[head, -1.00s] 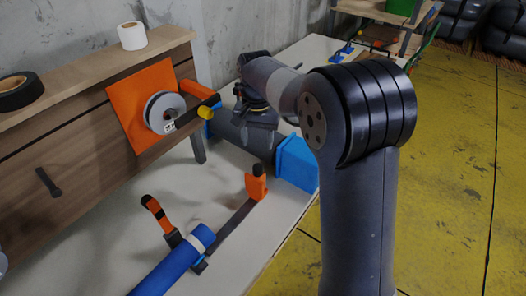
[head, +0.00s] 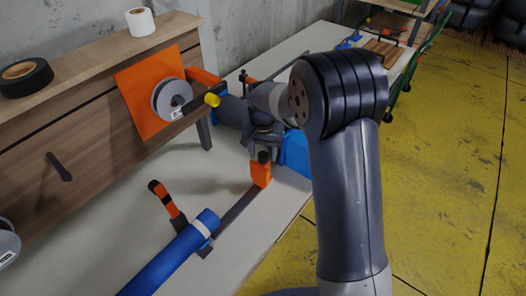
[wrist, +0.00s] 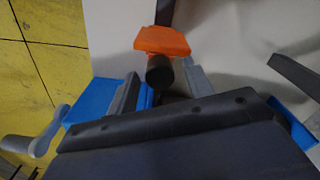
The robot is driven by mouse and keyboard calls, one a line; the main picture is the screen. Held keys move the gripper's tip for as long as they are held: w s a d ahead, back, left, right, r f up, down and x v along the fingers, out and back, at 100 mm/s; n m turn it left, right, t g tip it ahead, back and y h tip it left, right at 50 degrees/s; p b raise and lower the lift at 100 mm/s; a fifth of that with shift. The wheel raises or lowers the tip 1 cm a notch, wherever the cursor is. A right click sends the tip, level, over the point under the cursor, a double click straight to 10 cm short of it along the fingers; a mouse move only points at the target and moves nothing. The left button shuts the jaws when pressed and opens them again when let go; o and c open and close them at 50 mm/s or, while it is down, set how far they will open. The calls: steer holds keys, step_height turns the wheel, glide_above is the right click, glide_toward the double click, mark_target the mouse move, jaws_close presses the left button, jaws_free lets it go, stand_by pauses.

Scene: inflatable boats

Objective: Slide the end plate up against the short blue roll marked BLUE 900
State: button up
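The orange end plate (head: 261,172) stands on a dark rail (head: 238,206), with its black knob on top. A blue roll (head: 165,262) lies at the rail's near end, with a white band (head: 203,228) around it; no marking is readable. A gap of bare rail separates the plate from the roll. My gripper (head: 262,146) is at the plate's knob. In the wrist view, the end plate (wrist: 162,40) and its black knob (wrist: 160,72) show ahead of my gripper (wrist: 162,92). The fingers are apart on either side of the knob, with no visible grip on it.
An orange lever with a black end (head: 165,198) rises beside the blue roll. A wooden drawer unit (head: 85,140) with an orange sheet (head: 135,95) borders the white table's left side.

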jaws_close()
stand_by(0.3)
steer(key=s+a+b, duration=0.2)
steer(key=s+a, duration=1)
steer(key=s, duration=0.3)
steer(key=shift+s, duration=0.2)
steer(key=shift+o, duration=0.3)
jaws_free()
steer(key=shift+r, duration=0.15)
step_height(320, 180, up, 11)
steer(key=shift+f+b, duration=0.2)
steer(key=shift+b, duration=0.25)
